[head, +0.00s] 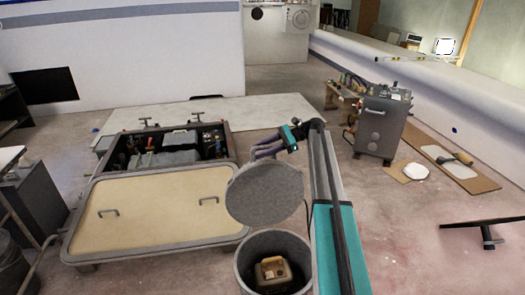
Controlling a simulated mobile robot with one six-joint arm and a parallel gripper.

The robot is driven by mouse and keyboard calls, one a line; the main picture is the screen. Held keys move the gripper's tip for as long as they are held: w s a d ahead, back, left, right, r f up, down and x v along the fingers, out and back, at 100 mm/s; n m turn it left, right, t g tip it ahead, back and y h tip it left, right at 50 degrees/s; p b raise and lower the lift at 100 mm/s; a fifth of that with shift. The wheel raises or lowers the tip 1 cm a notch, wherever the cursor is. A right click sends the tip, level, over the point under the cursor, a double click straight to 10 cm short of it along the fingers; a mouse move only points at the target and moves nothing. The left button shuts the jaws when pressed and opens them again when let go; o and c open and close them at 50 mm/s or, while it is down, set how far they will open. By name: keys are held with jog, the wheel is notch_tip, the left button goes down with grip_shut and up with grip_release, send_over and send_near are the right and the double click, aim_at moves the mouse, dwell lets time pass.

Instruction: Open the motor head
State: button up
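No part is clearly recognisable as the motor head. In the head view, a framed well (218,160) at the left holds dark and grey machinery (165,158) and is open on top. A beige panel (155,212) with two handles lies in front of it. My gripper (266,150) is at the end of my teal arm, right of the well. A round grey disc (265,195) stands tilted just below my gripper and above a grey bin (245,262). Whether the fingers grip the disc is unclear; the contact is too small to see.
The bin is open and holds a beige object (272,272). A grey machine cabinet (380,125) stands at the right, near boards on the floor (455,165). A dark bar (487,228) is at the far right. Floor between the bin and boards is clear.

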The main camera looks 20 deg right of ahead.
jog(key=shift+d+r, duration=0.1)
jog(key=shift+r, duration=0.05)
jog(key=shift+r, duration=0.6)
jog(key=s+a+r+p, duration=0.1)
jog(key=s, duration=0.7)
jog(key=s+a+r+p, duration=0.1)
jog(key=s+a+r, duration=0.1)
jog(key=s, duration=0.5)
jog(key=shift+s+r, duration=0.25)
jog(key=shift+s, duration=0.15)
jog(key=shift+a, duration=0.1)
